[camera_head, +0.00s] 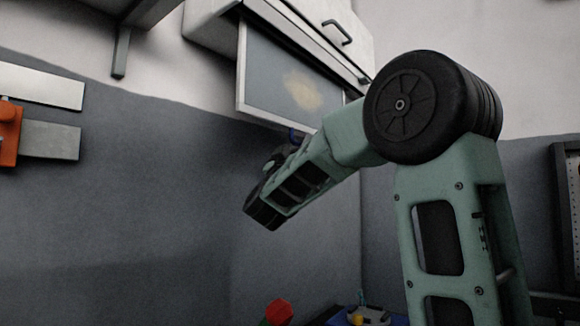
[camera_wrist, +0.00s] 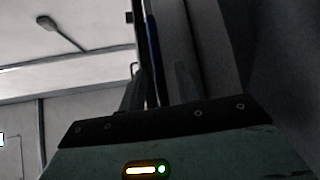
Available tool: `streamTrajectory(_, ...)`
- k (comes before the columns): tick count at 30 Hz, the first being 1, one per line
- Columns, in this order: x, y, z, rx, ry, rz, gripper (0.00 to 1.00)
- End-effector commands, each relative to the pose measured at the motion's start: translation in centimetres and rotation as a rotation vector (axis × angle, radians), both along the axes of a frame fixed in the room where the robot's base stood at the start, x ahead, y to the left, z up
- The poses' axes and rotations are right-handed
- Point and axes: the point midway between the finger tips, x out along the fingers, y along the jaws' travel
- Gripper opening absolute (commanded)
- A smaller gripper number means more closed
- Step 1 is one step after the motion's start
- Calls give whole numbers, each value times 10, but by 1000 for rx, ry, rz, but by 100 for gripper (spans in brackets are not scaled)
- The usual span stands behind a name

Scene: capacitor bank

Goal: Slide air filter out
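The air filter (camera_head: 272,72) is a flat grey panel in a pale frame with a yellow-brown stain. In the head view it shows at the underside of the white wall cabinet (camera_head: 318,38), with its left part sticking out past the cabinet. My arm reaches up from the right, and my gripper (camera_head: 291,137) is at the filter's lower edge. A small blue part shows there. The fingers are mostly hidden behind my wrist, so contact and grip are unclear. In the wrist view a dark finger and a blue strip stand beside a dark, blurred surface.
A handle (camera_head: 338,31) is on the cabinet front. A shelf bracket (camera_head: 122,52) is at the upper left. Grey plates with an orange part (camera_head: 9,133) are at the left edge. A red object (camera_head: 278,312) and a blue item are at the bottom.

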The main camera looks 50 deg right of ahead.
Motion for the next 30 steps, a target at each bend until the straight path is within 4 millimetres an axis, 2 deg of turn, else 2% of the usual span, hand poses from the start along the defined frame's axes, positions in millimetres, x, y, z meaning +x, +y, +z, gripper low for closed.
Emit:
streamTrajectory(18, -25, 92, -95, 0, 2, 5, 32)
streamTrajectory(24, -30, 111, -112, -1, 1, 3, 32)
streamTrajectory(30, -32, 116, -116, 0, 1, 1, 32)
